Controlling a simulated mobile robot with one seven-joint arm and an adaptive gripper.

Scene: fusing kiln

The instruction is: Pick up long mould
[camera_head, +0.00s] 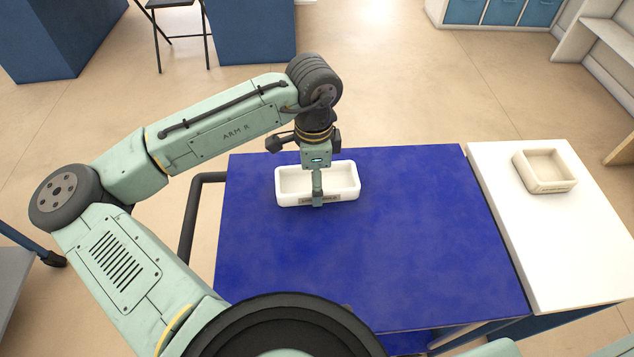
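The long mould (344,183) is a white, shallow rectangular tray with a dark label on its front wall. It rests on the blue table top (400,250) near the far left edge. My gripper (318,200) points down over the mould's front wall, at about the middle of its long side. A finger reaches down in front of the label and hides part of it. The rear finger is not clearly seen, so I cannot tell whether the gripper is closed on the wall.
A white table (570,240) adjoins on the right and bears a smaller, squarer cream mould (545,171). The blue surface right of and in front of the long mould is clear. A dark handle rail (189,225) stands at the blue table's left side.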

